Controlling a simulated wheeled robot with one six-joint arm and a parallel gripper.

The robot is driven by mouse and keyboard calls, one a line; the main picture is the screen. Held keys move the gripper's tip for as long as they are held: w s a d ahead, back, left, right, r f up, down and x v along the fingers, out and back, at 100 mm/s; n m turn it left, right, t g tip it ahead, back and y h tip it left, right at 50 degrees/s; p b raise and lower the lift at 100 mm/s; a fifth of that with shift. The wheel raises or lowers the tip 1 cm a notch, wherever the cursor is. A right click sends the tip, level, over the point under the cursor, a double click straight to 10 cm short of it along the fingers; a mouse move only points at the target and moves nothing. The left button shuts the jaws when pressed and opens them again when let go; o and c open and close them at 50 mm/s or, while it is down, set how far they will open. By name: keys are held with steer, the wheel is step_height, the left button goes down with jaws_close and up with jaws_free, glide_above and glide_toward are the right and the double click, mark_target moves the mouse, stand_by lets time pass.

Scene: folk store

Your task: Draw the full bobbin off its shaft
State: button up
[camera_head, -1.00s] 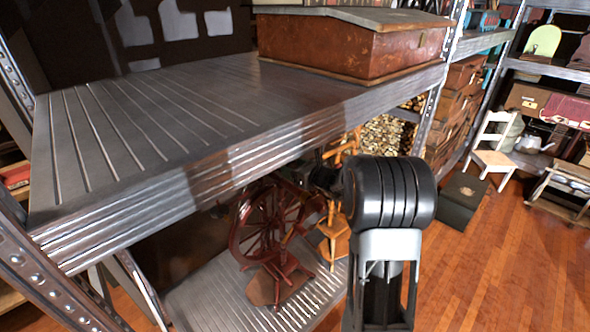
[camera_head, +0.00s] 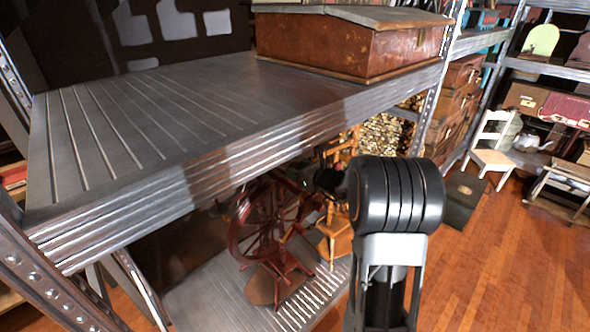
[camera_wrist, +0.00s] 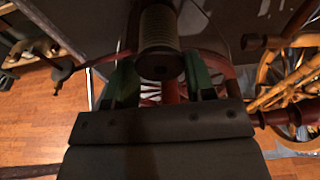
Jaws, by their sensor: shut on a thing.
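In the wrist view, the full bobbin (camera_wrist: 159,32) is a spool wound with pale thread, with a dark round end facing me. My gripper (camera_wrist: 161,76) has green fingers on either side of that dark end and is shut on the bobbin. The shaft is hidden, so I cannot tell how far along it the bobbin sits. In the head view, a dark red spinning wheel (camera_head: 262,222) stands on the lower shelf. My gripper and the bobbin cannot be made out there, behind my arm and the upper shelf.
The upper metal shelf (camera_head: 120,130) overhangs the wheel and carries a reddish-brown box (camera_head: 350,45). An orange wooden piece (camera_head: 337,235) stands close beside the red wheel. A pale wooden wheel (camera_wrist: 290,85) shows at right in the wrist view. The wooden floor (camera_head: 500,265) at right is open.

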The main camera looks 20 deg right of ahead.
steer(key=shift+f+v, duration=0.3)
steer(key=shift+v, duration=1.35)
steer(key=shift+f+v, duration=0.35)
steer(key=shift+v, duration=1.3)
steer(key=shift+f+v, duration=0.3)
steer(key=shift+v, duration=1.35)
steer(key=shift+s+d, duration=0.15)
steer(key=shift+s, duration=0.3)
